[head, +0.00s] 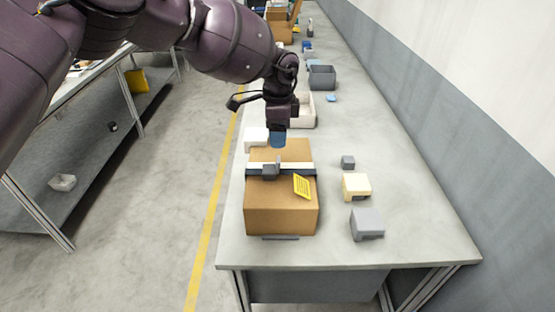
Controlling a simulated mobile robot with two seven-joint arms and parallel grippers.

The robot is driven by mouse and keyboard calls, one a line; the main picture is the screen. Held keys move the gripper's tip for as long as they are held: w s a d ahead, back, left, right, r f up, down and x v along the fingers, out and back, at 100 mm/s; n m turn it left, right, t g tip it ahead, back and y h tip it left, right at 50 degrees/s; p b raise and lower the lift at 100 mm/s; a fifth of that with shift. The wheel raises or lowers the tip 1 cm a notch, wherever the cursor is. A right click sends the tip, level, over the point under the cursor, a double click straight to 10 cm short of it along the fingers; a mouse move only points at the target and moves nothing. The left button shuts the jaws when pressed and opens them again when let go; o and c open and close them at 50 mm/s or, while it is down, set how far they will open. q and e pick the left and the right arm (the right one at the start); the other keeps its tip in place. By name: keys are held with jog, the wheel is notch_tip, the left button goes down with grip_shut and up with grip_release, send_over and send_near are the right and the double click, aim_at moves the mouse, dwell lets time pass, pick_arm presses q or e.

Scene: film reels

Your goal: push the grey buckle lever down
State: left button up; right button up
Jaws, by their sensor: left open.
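A brown cardboard box (280,215) stands near the front of the long grey table. A white and dark strap (300,170) runs across its top. The grey buckle (270,170) sits on the strap, with a small lever (278,160) that appears to stick up from it. My left gripper (278,142) points down above the far part of the box top, just beyond the buckle. It is open, with blue at its fingers; its gap is hard to make out. I cannot tell how far above the box it is. My right gripper is not in view.
A yellow label (302,186) lies on the box. A cream block (356,186), a grey block (367,224) and a small grey cube (348,162) stand to its right. A white block (256,137) and a pale bin (304,112) are beyond.

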aim_at(278, 159)
pick_arm(q)
notch_tip(278, 159, down, 9)
jog(key=shift+f+p, duration=0.1)
jog(key=shift+p, duration=0.3)
jog(key=c, duration=0.9)
jog(key=shift+c, duration=0.2)
